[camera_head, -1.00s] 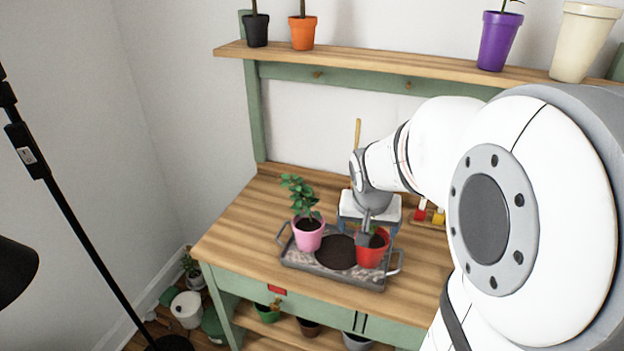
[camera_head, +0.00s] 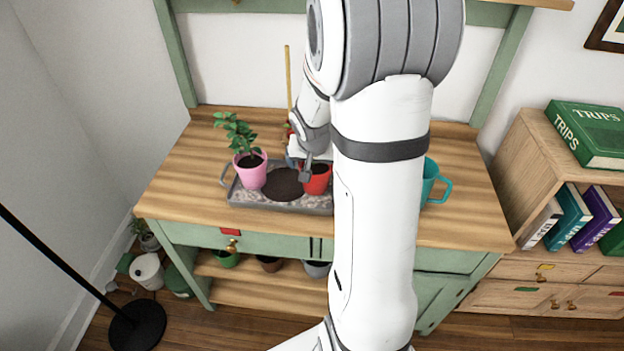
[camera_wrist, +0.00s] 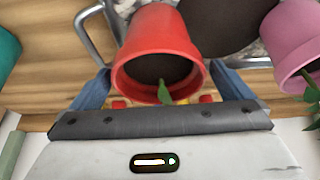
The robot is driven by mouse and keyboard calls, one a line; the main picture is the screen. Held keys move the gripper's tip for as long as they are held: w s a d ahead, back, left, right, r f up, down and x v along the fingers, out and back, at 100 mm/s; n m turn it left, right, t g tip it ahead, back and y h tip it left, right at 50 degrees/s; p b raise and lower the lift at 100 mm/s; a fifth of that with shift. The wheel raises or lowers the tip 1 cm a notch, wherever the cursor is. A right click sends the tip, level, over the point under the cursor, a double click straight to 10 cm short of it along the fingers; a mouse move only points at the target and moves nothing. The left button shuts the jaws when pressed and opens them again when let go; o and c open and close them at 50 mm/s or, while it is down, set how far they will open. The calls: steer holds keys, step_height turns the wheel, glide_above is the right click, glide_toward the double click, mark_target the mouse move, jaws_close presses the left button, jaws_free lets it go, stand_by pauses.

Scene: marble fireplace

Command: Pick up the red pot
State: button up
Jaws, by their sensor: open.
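The red pot (camera_head: 318,181) stands on the grey tray (camera_head: 300,205) at its right end, beside a dark mound of soil (camera_head: 284,184). In the wrist view the red pot (camera_wrist: 160,42) shows its rim, dark soil and a small green leaf. My gripper (camera_head: 306,172) is at the red pot. In the wrist view its two blue-grey fingers (camera_wrist: 160,88) are open, one on each side of the pot rim. I cannot tell whether they touch it. My arm hides part of the tray's right side in the head view.
A pink pot with a leafy plant (camera_head: 250,174) stands at the tray's left end. A teal watering can or mug (camera_head: 432,182) stands right of my arm. The wooden bench top (camera_head: 470,215) is clear at the right. A bookcase (camera_head: 520,170) stands further right.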

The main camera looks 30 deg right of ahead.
steer(key=c, duration=1.7)
steer(key=shift+r, duration=0.1)
